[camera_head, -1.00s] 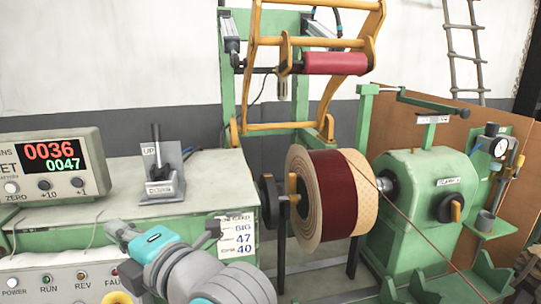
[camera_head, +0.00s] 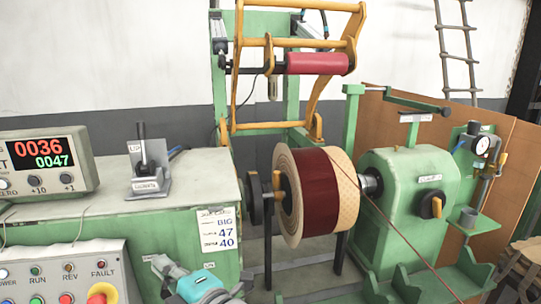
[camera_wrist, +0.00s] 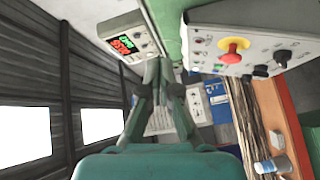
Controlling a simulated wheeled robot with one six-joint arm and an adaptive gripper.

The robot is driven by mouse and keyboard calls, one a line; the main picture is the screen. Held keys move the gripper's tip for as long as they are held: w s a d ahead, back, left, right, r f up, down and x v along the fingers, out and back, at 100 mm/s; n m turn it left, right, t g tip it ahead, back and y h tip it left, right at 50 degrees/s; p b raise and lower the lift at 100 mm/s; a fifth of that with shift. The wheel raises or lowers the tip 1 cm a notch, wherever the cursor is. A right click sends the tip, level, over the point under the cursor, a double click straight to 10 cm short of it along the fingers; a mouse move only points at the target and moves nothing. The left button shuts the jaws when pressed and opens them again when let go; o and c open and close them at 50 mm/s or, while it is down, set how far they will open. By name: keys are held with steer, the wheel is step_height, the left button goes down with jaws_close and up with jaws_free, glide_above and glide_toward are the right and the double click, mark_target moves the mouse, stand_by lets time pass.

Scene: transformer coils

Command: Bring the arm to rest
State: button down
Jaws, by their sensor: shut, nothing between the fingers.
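My gripper (camera_wrist: 161,72) shows in the middle of the wrist view, its two dark fingers brought together with nothing between them. It points towards the control equipment and touches nothing that I can make out. In the head view only part of my arm (camera_head: 198,285) shows at the bottom edge, in front of the green bench. Most of the arm is out of frame there, and I cannot make out the fingers.
The counter box (camera_head: 40,168) reads 0036 and 0047. A lever unit (camera_head: 148,180) stands on the bench. A control panel (camera_head: 75,270) with a red button is at lower left. A coil (camera_head: 318,190) sits on the winder beside the green headstock (camera_head: 405,200).

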steer(key=s+d+f+m+t+h, duration=0.25)
steer(key=d+f+m, duration=0.25)
steer(key=d+f, duration=0.4)
steer(key=s+d+f+m+t+h, duration=0.1)
steer(key=s+d+f+m+h, duration=0.15)
steer(key=d+f+m, duration=0.7)
steer(key=s+d+f+m+h, duration=0.3)
steer(key=s+d+f+h, duration=0.2)
steer(key=s+d+f, duration=0.55)
steer(key=s+d+m+h, duration=0.2)
steer(key=s+d+m, duration=0.1)
steer(key=s, duration=0.8)
steer(key=s+d+m+h, duration=0.1)
steer(key=s+d+m, duration=0.3)
steer(key=s, duration=0.6)
steer(key=shift+s+d+m+h, duration=0.3)
steer(key=shift+s+m+h, duration=0.05)
steer(key=shift+m+h, duration=0.1)
steer(key=shift+a, duration=0.15)
